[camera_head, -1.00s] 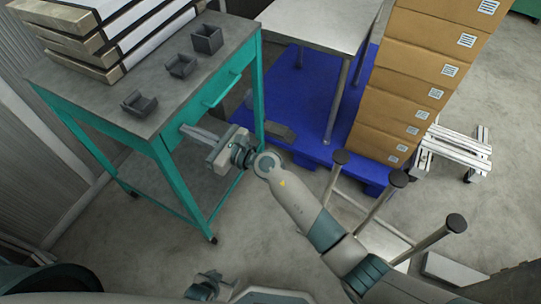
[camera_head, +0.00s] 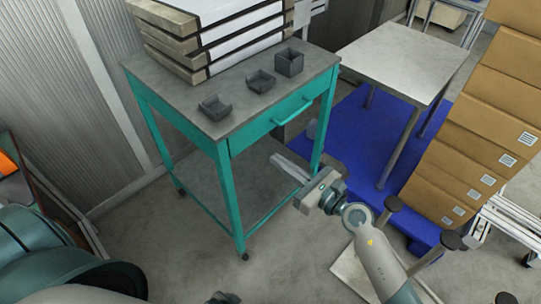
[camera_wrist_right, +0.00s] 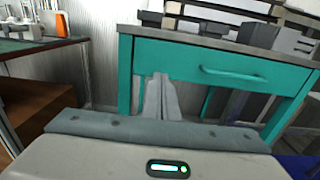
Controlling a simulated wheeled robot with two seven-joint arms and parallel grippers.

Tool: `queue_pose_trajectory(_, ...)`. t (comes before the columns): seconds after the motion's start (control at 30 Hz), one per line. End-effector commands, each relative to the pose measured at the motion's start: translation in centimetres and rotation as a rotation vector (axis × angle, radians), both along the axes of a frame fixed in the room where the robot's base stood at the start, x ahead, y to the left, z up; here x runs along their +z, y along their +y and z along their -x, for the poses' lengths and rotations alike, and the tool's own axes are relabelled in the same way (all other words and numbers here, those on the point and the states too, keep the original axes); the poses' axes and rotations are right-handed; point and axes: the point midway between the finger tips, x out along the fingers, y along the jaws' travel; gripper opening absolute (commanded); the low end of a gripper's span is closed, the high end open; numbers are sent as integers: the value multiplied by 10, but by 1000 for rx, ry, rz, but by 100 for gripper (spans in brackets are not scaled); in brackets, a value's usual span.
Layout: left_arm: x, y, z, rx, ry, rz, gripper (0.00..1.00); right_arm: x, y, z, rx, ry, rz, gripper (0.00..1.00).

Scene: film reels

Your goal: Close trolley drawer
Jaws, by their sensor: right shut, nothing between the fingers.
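The trolley (camera_head: 233,201) has a teal frame and a grey top. Its teal drawer (camera_head: 246,138) sits under the top, with the front looking flush with the frame and no open gap showing. The bar handle (camera_head: 292,111) is on that front. In the right wrist view the drawer front (camera_wrist_right: 180,58) and handle (camera_wrist_right: 235,74) face me. My right gripper (camera_head: 275,158) is shut and empty, in front of the trolley and below the handle in the picture. In the wrist view its fingers (camera_wrist_right: 159,86) overlap the drawer's lower edge; I cannot tell whether they touch. My left gripper is not visible.
Three small dark bins, one of them here (camera_head: 261,81), and stacked film cases (camera_head: 215,38) stand on the trolley top. To the right are a blue platform (camera_head: 345,135), a metal table (camera_head: 405,58) and stacked cardboard boxes (camera_head: 480,130). Bare floor lies before the trolley.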

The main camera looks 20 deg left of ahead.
Motion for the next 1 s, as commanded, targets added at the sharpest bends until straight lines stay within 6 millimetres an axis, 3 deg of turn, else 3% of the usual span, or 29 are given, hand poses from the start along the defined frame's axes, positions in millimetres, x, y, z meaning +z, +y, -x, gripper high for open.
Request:
queue_pose_trajectory(0.1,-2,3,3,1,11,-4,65,-2,-19,7,0,0,2,0)
queue_pose_trajectory(0.3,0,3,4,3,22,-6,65,-1,-35,13,0,0,1,0)
queue_pose_trajectory(1.0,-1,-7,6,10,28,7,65,-1,-39,13,-4,12,-7,0)
